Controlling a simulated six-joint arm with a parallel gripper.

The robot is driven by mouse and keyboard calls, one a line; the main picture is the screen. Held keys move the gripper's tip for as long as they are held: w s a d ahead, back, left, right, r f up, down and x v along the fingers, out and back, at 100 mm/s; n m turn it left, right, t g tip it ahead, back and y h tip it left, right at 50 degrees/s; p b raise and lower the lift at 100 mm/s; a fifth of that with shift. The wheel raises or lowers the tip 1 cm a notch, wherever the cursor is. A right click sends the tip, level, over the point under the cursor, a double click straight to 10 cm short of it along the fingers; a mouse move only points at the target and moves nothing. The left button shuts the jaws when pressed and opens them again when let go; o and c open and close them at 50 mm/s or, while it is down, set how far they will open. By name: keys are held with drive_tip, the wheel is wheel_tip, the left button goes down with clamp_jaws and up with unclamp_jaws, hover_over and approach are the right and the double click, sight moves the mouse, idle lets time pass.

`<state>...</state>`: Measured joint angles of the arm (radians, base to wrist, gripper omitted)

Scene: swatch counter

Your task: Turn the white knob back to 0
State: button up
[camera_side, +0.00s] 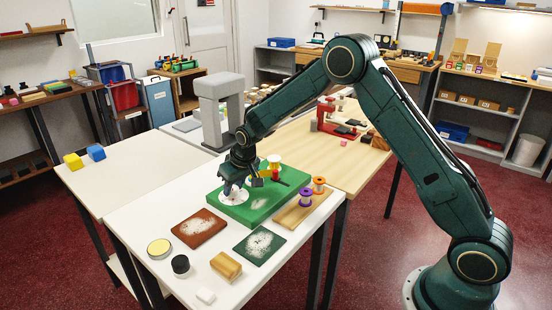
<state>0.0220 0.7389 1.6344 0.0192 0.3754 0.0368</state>
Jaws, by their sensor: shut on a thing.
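A green panel (262,209) lies on the white table, with a round white dial face (240,201) near its left end. My gripper (231,190) points down over this dial, low at its surface. It is shut on the white knob, which is mostly hidden behind the fingers and wrist. The dial's marks are too small to read, so I cannot tell the knob's setting. Other fittings stand farther back on the panel, among them a yellow and white one (273,162) and a red one (275,174).
A wooden tray (293,220) with a purple spool (306,197) and an orange spool (319,185) lies right of the panel. A dusty brown board (199,228), a dusty green board (259,245), a tin (159,248) and a wooden block (226,265) lie in front. A grey stand (215,110) rises behind.

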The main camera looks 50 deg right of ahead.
drive_tip(key=n+y, duration=0.1)
drive_tip(key=n, duration=0.3)
drive_tip(key=shift+d+n+y, duration=0.2)
drive_tip(key=shift+n+y, duration=0.1)
drive_tip(key=shift+y, duration=0.1)
drive_tip(key=n+y, duration=0.1)
drive_tip(key=n, duration=0.1)
drive_tip(key=n+g, duration=0.1)
drive_tip(key=n, duration=0.2)
drive_tip(key=shift+w+y, duration=0.1)
drive_tip(key=shift+y, duration=0.3)
drive_tip(key=o, duration=1)
drive_tip(key=shift+g, duration=0.3)
drive_tip(key=shift+c, duration=0.2)
drive_tip(key=shift+r, duration=0.1)
drive_tip(key=v, duration=1.3)
drive_tip(key=shift+d+r, duration=0.2)
drive_tip(key=shift+r, duration=0.05)
